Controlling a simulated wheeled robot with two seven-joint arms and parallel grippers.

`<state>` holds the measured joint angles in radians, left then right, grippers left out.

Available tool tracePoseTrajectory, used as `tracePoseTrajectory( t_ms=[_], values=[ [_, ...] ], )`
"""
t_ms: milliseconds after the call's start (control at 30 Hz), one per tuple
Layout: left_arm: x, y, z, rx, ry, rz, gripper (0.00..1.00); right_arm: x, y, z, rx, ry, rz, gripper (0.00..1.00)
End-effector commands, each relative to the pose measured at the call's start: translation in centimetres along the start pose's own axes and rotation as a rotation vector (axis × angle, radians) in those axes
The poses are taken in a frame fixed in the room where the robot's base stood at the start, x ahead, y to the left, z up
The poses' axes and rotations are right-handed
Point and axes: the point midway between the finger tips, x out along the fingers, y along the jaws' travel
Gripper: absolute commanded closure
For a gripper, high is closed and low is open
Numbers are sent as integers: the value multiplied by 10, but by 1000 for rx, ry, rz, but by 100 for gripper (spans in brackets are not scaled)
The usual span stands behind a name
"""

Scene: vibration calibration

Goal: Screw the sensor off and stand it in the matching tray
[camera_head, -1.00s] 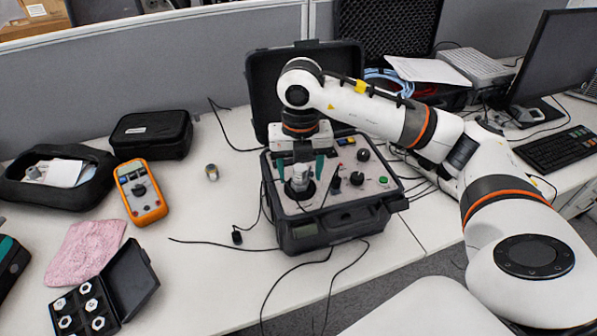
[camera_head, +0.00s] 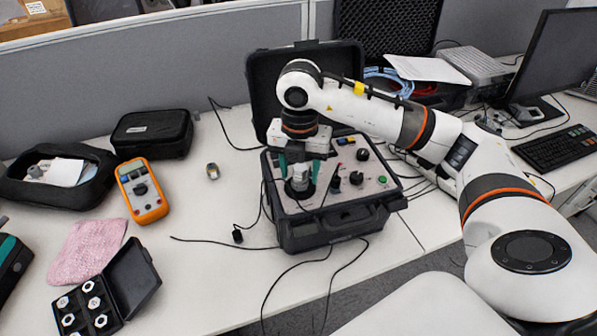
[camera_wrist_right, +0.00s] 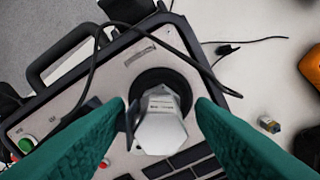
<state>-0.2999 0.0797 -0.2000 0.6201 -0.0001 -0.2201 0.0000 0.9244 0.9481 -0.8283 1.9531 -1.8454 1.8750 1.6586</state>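A silver-grey sensor with a hexagonal top (camera_wrist_right: 162,128) stands upright on a round black base on the case's panel; it also shows in the head view (camera_head: 298,184). My right gripper (camera_head: 299,176) points down over it. In the right wrist view, my right gripper's green fingers (camera_wrist_right: 164,108) stand on both sides of the sensor. A gap shows at the right finger; the left fingertip is very close, and I cannot tell if it touches. An open black tray (camera_head: 83,334) with several hexagonal silver pieces lies at the lower left. My left gripper is not in view.
The open black case (camera_head: 330,238) has knobs on its panel. Loose black cables (camera_head: 290,262) cross the table around it. A small metal piece (camera_head: 212,171) lies left of it. An orange multimeter (camera_head: 143,193), black pouch (camera_head: 152,134) and pink cloth (camera_head: 88,252) lie farther left.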

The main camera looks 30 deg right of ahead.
Motion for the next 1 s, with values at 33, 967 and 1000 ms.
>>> tracePoseTrajectory(
  t_ms=[33, 967, 1000],
  values=[
    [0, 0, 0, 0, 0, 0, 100, 0, -1, 0, -1, 0, -3, 60],
    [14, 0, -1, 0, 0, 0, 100, 0, -3, 0, -283, 1, -12, 87],
    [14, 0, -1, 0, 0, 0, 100, 0, -3, 0, -301, 1, -12, 87]
  ],
)
